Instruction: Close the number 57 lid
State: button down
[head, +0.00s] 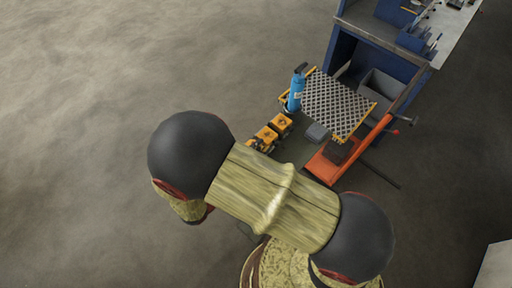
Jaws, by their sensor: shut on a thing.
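I cannot make out a lid marked 57 in the head view; no number is readable on anything. My arm, with wood-patterned links and black round joints, fills the lower middle and hides the floor behind it. My gripper does not show, so what it holds cannot be seen.
A diamond-plate panel (338,104) with yellow edges stands beside a blue cabinet (344,48). A blue cylinder (295,92) is at its left. Orange-yellow blocks (266,135) and an orange-red piece of equipment (324,168) lie close to my arm. The floor at left is clear.

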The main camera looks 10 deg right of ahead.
jog(key=shift+f+m, duration=0.15)
jog(key=shift+m, duration=0.25)
jog(key=shift+b, duration=0.3)
jog(key=c, duration=2.1)
grip_release()
jog(key=shift+o, duration=1.1)
jog(key=shift+s+f, duration=0.1)
jog(key=shift+d, duration=0.1)
